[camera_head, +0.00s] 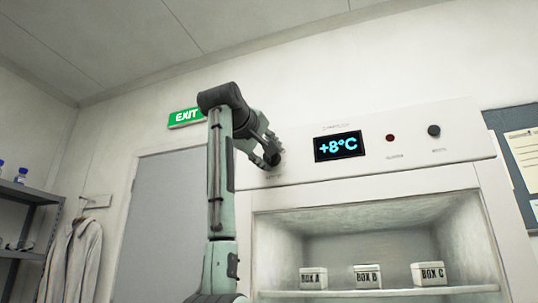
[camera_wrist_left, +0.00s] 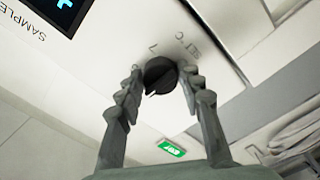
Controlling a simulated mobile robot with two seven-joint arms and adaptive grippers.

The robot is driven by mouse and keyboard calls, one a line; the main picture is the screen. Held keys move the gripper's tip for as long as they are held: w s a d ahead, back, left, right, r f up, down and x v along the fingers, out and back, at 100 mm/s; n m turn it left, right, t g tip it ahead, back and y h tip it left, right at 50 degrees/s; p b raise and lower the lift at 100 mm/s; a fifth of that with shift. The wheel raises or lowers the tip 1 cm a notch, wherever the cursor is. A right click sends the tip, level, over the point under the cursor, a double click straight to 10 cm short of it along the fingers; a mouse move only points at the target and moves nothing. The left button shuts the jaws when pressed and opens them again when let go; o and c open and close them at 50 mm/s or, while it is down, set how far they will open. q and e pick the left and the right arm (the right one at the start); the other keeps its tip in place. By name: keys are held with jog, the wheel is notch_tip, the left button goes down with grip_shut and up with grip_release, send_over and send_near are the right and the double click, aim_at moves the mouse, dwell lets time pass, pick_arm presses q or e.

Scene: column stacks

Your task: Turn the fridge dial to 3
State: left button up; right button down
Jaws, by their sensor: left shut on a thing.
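The fridge (camera_head: 390,185) has a white top panel with a dark display (camera_head: 339,146) reading +8°C. The round black dial (camera_head: 272,159) is at the left end of this panel, partly hidden by my gripper. In the left wrist view the dial (camera_wrist_left: 161,74) sits between the two fingers, with SET °C lettering beside it and one numeral too unclear to be sure of. My left gripper (camera_head: 268,150) is shut on the dial. Its fingers also show in the wrist view (camera_wrist_left: 163,80), one on each side of the dial. My right gripper is not in view.
A red light (camera_head: 390,138) and a black knob (camera_head: 434,131) are farther right on the panel. Below, the open compartment holds white boxes A (camera_head: 313,278), B (camera_head: 367,276) and C (camera_head: 429,274) on a shelf (camera_head: 380,293). A grey door (camera_head: 160,220) stands left.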

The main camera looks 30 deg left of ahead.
pick_arm(q)
jog(key=shift+n, duration=0.4)
jog(key=o, duration=1.1)
jog(key=shift+o, duration=0.2)
jog(key=v, duration=1.2)
jog(key=shift+a+f, duration=0.1)
